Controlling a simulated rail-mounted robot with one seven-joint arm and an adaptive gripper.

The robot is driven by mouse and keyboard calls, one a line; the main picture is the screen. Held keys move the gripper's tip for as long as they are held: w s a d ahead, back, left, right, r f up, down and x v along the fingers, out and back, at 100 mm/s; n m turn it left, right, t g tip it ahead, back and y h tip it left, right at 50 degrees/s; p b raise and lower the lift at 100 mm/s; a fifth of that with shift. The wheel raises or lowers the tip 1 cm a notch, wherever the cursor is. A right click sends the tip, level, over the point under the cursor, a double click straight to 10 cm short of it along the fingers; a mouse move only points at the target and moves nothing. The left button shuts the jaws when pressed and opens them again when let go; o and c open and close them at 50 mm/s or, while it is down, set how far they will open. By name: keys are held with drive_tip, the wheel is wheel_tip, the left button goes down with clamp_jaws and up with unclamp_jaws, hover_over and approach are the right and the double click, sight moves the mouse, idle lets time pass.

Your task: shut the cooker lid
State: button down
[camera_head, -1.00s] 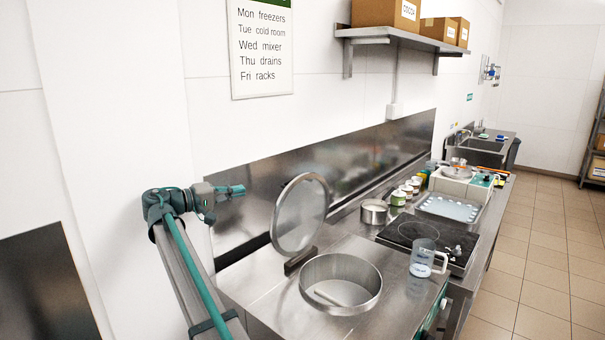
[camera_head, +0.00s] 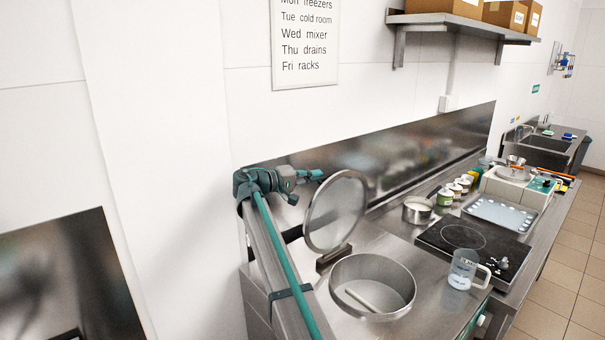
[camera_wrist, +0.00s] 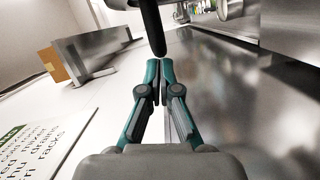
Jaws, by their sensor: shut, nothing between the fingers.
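The cooker (camera_head: 333,288) is a round steel pot set into the counter, with a pale stick-like paddle inside it. Its round lid (camera_head: 336,212) stands raised, nearly upright, on a hinge at the pot's rear left. My gripper (camera_head: 318,174) is at the upper left of the lid, close to its rim; I cannot tell from the head view whether they touch. In the wrist view my gripper (camera_wrist: 159,66) has its fingertips together with nothing held. A dark bar crosses just beyond the tips there.
Right of the cooker are a clear jug (camera_head: 464,270), a black hob (camera_head: 465,240), a small steel pan (camera_head: 417,210) and a pale tray (camera_head: 497,215). A steel splashback (camera_head: 420,150) runs behind the counter. A shelf (camera_head: 455,22) with boxes hangs above.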

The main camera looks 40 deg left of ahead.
drive_tip(key=shift+x, duration=0.8)
drive_tip(key=shift+d, duration=0.15)
